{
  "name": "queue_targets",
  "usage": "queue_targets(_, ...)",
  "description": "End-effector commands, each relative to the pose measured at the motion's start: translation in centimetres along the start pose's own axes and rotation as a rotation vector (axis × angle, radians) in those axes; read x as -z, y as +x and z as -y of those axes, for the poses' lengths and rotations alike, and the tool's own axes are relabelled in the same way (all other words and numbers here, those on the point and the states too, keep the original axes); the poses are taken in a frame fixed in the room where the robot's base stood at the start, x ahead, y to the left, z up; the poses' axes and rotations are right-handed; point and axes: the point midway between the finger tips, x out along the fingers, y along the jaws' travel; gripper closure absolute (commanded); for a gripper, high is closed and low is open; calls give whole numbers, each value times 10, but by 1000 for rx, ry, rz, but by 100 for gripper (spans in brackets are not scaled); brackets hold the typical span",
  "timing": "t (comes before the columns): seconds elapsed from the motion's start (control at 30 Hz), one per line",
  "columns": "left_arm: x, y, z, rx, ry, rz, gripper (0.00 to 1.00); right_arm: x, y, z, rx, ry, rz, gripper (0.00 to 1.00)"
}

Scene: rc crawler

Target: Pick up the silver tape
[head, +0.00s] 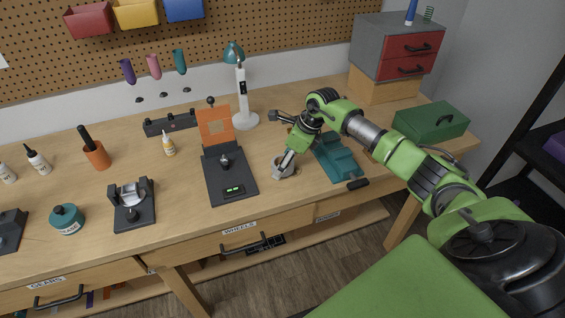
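The silver tape (279,174), a small grey ring, lies on the wooden workbench right of the dark stand with the orange panel. My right gripper (285,165) reaches down to it from the upper right, and its tip overlaps the tape's upper part in the picture. The gripper hides part of the ring. The fingers are too small and overlapped to tell whether they are open or shut on the rim. My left gripper is not in view.
The dark stand (229,184) is close on the left, and a teal tray-like piece (338,160) is close on the right. A small black object (358,184) lies near the front edge. A white lamp (242,105) stands behind. A green toolbox (431,122) is at right.

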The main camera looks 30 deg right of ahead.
Motion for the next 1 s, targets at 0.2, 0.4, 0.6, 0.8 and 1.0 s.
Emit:
queue_targets(0.2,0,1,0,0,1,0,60,0,0,0,1,0,0,40)
queue_targets(0.4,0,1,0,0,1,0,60,0,0,0,1,0,0,74)
queue_targets(0.6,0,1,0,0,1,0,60,0,0,0,1,0,1,74)
queue_targets(0.8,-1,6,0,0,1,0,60,-2,-5,2,4,-1,3,74)
queue_targets(1.0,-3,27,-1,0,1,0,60,-12,-26,2,7,-4,5,74)
